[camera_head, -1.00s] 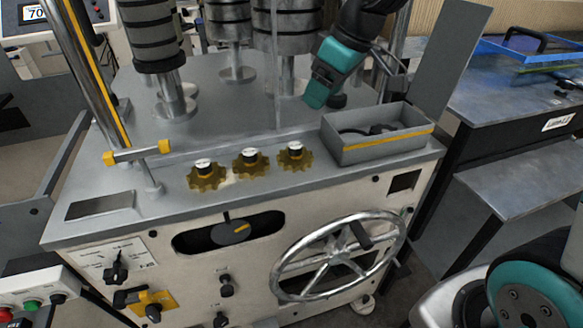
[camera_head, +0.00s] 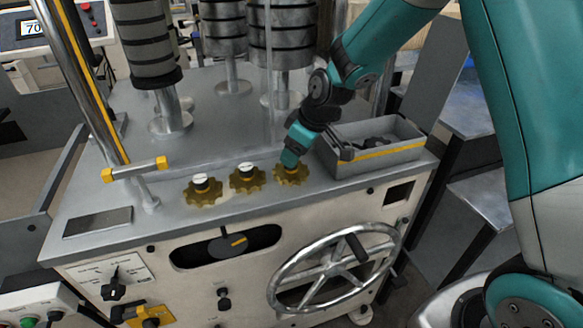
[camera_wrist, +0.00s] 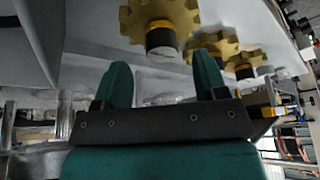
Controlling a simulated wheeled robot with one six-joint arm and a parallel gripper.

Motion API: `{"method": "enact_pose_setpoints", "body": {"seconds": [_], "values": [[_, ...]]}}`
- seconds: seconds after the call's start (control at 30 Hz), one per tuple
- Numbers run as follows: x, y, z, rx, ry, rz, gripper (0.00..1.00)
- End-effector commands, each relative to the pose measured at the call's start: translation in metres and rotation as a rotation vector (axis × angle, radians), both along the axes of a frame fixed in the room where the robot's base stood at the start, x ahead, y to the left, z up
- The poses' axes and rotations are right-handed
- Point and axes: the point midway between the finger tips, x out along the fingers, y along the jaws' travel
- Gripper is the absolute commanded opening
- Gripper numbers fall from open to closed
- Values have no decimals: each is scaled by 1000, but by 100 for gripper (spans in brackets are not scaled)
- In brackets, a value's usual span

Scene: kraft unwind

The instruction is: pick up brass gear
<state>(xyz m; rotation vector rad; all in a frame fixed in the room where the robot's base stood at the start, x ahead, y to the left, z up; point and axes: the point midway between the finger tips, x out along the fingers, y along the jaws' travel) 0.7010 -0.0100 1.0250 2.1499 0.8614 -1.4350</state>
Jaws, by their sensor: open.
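Three brass gears with dark, pale-topped hubs stand in a row on the grey machine top: a left one (camera_head: 203,194), a middle one (camera_head: 248,181) and a right one (camera_head: 291,177). My gripper (camera_head: 291,158) is at the right gear and hides its hub in the head view. In the wrist view my gripper (camera_wrist: 162,76) is open, its two teal fingers apart with nothing between them. The nearest brass gear (camera_wrist: 160,17) and its dark hub (camera_wrist: 162,40) show just beyond the fingertips, in line with the gap. I cannot tell whether the fingers touch it.
A grey open box (camera_head: 378,156) with a yellow stripe and dark items inside stands close right of my gripper. Metal columns with dark-banded cylinders (camera_head: 144,45) rise behind. A handwheel (camera_head: 337,268) is on the machine's front. The top left of the gears is mostly clear.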

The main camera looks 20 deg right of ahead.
Motion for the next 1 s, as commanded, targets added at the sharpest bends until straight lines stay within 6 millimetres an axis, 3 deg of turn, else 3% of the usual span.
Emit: {"method": "enact_pose_setpoints", "body": {"seconds": [0.23, 0.5, 0.57, 0.8, 1.0], "values": [[7, 10, -30, 0, 3, 1, 66], [8, 11, -34, 0, 0, 0, 66], [8, 11, -34, 0, 0, 0, 54], [8, 11, -34, 0, 0, 0, 0], [8, 11, -33, 1, -1, 0, 0]]}}
